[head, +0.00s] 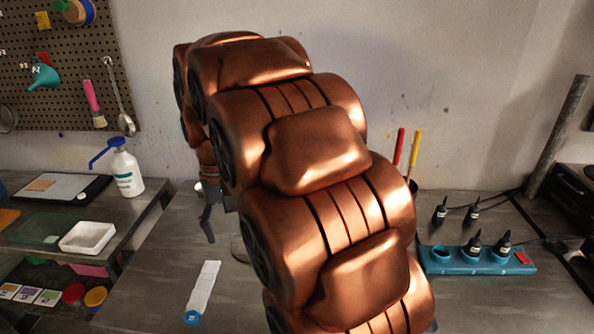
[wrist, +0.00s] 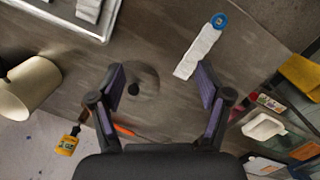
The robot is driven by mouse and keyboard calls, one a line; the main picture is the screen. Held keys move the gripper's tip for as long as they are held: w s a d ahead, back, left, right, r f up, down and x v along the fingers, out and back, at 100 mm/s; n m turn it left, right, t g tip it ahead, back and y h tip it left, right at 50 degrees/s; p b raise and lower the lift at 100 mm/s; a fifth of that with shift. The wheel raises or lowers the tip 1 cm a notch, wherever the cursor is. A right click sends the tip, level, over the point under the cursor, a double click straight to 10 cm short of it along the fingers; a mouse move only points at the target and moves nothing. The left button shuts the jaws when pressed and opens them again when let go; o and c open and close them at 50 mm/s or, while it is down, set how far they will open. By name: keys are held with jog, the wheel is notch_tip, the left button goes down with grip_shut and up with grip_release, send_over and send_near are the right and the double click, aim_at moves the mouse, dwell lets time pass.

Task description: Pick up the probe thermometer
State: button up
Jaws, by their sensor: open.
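I cannot pick out the probe thermometer for certain. A small yellow thing with a dark end (wrist: 68,143) shows at the lower left in the wrist view and may be it; its details are too small to read. A thin orange piece (wrist: 123,130) shows just beyond my left finger, partly hidden. My gripper (wrist: 160,72) is open and empty above the grey worktop, its two purple-padded fingers apart.
A white strip with a blue roll (head: 203,290) lies on the worktop (head: 140,290). A blue rack with small bottles (head: 475,260) stands right. Red and yellow sticks (head: 407,150) rise behind my arm. A pale cylinder (wrist: 28,88) lies left in the wrist view. A side bench holds a white tray (head: 87,237).

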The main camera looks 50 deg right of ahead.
jog(key=w+d+r+m+p, duration=0.2)
jog(key=w+d+m, duration=0.1)
jog(key=w+d, duration=1)
jog(key=d+m, duration=0.1)
jog(key=d, duration=0.5)
jog(key=d+f+m+p, duration=0.1)
jog(key=d, duration=0.6)
jog(key=d+f+t, duration=0.1)
jog(key=d, duration=0.6)
jog(key=shift+w+d+f+m, duration=0.15)
jog(key=shift+f+m, duration=0.1)
jog(key=shift+m, duration=0.15)
jog(key=shift+d+f, duration=0.2)
jog(key=shift+d, duration=0.3)
jog(key=shift+f, duration=0.15)
jog(key=shift+f+b, duration=1)
jog(key=shift+f, duration=0.7)
jog(key=shift+f+p, duration=0.75)
jog(key=shift+f, duration=1.25)
